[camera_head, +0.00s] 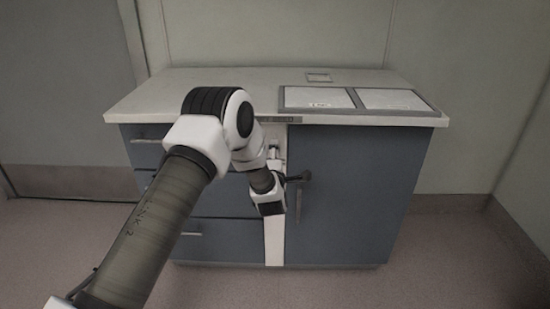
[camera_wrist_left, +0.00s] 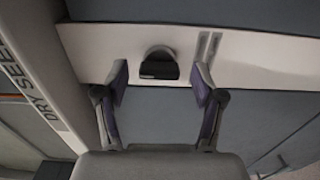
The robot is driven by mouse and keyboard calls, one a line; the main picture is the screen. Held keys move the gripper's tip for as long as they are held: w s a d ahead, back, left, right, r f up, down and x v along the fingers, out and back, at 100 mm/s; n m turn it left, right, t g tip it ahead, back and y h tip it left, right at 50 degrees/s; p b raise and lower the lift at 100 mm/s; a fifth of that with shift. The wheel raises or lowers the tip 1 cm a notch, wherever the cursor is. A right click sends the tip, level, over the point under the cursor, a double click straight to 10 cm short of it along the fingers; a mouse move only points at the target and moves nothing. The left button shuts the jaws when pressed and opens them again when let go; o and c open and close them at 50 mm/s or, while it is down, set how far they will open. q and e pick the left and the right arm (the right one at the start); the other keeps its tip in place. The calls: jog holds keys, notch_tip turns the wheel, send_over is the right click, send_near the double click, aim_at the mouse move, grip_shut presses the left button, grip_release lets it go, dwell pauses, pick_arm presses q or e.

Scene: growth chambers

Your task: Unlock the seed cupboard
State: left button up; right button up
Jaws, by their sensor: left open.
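The seed cupboard has a blue-grey door (camera_head: 350,190) on the right of a low cabinet, with a vertical handle (camera_head: 299,202). A white upright strip (camera_head: 274,245) lies between door and drawers. In the left wrist view, a dark knob-like lock part (camera_wrist_left: 158,66) with a rounded grey base sits on this strip (camera_wrist_left: 95,45). My left gripper (camera_wrist_left: 160,84) is open, its two fingers on either side of the knob in that view. Whether they touch it cannot be told. In the head view my left wrist (camera_head: 268,199) is in front of the strip and hides part of it. My right gripper is not in view.
Drawers (camera_head: 220,238) with bar handles fill the cabinet's left side. The pale worktop (camera_head: 180,88) overhangs the front and carries a framed pair of white panels (camera_head: 318,98). A "DRY SEED" label (camera_wrist_left: 28,82) is under its edge. The floor (camera_head: 440,255) at the right is clear.

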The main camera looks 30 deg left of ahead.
pick_arm(q)
jog(key=shift+w+a, duration=0.2)
jog(key=shift+w, duration=0.15)
jog(key=c, duration=1.1)
jog(key=shift+c, duration=0.2)
jog(key=shift+m, duration=0.3)
jog(key=shift+m+p, duration=3.65)
jog(key=shift+m, duration=5.15)
